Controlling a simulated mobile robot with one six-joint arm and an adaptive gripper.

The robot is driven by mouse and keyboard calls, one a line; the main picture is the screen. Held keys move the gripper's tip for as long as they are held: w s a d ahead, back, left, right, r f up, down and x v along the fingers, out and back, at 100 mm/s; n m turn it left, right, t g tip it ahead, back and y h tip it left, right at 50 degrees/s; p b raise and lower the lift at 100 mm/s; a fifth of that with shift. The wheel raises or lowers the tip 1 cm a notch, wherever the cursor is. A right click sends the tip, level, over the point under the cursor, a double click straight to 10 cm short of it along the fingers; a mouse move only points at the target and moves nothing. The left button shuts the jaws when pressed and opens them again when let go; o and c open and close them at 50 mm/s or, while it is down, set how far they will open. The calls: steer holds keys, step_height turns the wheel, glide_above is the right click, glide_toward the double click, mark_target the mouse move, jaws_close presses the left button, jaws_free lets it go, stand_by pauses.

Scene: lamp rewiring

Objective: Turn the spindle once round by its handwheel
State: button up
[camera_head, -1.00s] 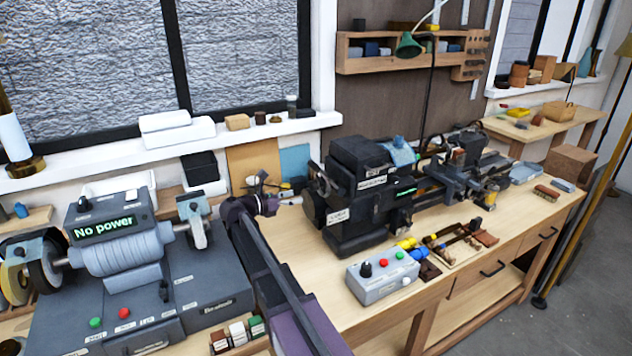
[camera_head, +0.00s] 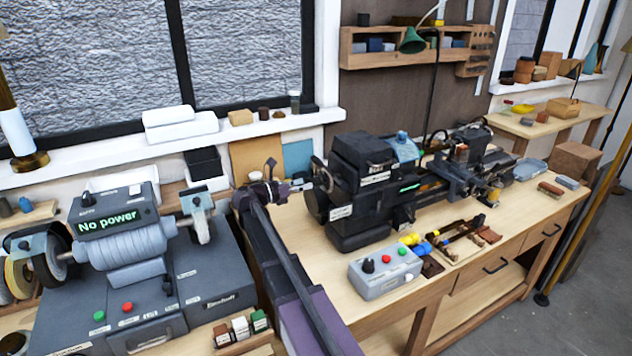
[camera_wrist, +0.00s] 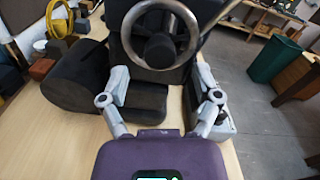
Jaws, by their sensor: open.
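The dark lathe (camera_head: 365,185) stands on the wooden bench. Its spindle handwheel, a metal ring with a dark hub, is at the left end in the head view (camera_head: 319,174). In the wrist view the handwheel (camera_wrist: 160,14) is at top centre, straight ahead, with its upper rim cut off. My gripper (camera_head: 318,184) is at the lathe's left end, close to the handwheel. In the wrist view my gripper (camera_wrist: 162,75) is open, its two grey fingers apart on either side below the ring. Nothing is between them. I cannot tell whether a finger touches the rim.
A grinder (camera_head: 125,250) with a "No power" display stands left of my arm. A grey control box (camera_head: 385,274) with coloured buttons sits in front of the lathe. The windowsill (camera_head: 200,143) runs behind. A green bin (camera_wrist: 273,60) stands on the floor in the wrist view.

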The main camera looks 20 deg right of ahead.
mark_target(314, 181)
steer(key=shift+w+d, duration=0.1)
steer(key=shift+d, duration=2.15)
jaws_close()
steer(key=shift+a, duration=0.2)
steer(key=shift+d, duration=0.15)
